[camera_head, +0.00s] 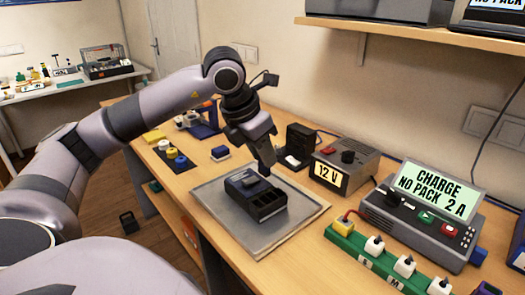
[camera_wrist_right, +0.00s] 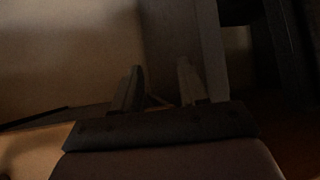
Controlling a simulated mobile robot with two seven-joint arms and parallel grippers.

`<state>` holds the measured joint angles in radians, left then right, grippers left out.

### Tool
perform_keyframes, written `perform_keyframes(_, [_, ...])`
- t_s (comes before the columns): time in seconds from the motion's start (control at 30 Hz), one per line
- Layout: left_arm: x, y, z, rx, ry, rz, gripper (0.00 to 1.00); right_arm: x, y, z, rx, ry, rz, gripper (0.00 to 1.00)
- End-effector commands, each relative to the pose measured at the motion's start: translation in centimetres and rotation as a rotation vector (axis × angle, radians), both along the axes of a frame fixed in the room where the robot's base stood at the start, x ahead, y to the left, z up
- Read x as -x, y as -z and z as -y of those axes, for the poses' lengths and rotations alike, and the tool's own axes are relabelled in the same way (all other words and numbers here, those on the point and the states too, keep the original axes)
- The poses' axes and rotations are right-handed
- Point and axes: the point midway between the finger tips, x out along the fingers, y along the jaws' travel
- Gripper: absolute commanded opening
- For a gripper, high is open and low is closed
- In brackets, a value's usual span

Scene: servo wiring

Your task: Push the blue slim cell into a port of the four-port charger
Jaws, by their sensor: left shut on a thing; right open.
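The dark four-port charger (camera_head: 272,209) sits on a grey mat (camera_head: 225,225), with open slots on its near right side and a raised grey piece on top. My left gripper (camera_head: 267,163) points down at the charger's far edge. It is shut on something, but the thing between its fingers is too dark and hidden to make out. I cannot pick out the blue slim cell for certain. A small blue and white block (camera_head: 220,153) lies on the table left of the gripper. My right gripper (camera_wrist_right: 160,80) shows in the dark right wrist view, its fingers apart and nothing visible between them.
A 12 V supply (camera_head: 345,165) and a grey charge unit (camera_head: 418,225) stand right of the mat. A green power strip (camera_head: 372,256) with white plugs lies at the front right. A black stand (camera_head: 299,142) is behind the charger. The mat around the charger is clear.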

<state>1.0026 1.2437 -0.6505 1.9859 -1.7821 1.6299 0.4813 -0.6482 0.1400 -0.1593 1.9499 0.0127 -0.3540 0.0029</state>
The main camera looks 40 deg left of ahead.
Motion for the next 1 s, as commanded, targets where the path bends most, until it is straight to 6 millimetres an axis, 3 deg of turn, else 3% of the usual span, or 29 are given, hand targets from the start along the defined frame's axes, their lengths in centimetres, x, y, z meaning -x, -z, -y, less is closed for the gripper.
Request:
perform_keyframes(0.27, [0.0, 1.2, 0.0, -0.002, 0.000, 0.005, 0.00, 0.0, 1.2, 0.0, 0.000, 0.000, -0.001, 0.43])
perform_keyframes(0.7, [0.0, 5.2, 0.0, -0.002, 0.000, 0.005, 0.00, 0.1, 4.8, 0.0, -0.003, 0.002, -0.007, 0.43])
perform_keyframes(1.0, [0.0, 5.8, 0.0, -0.002, 0.000, 0.005, 0.00, -0.1, 4.8, -0.2, -0.007, 0.000, 0.000, 0.43])
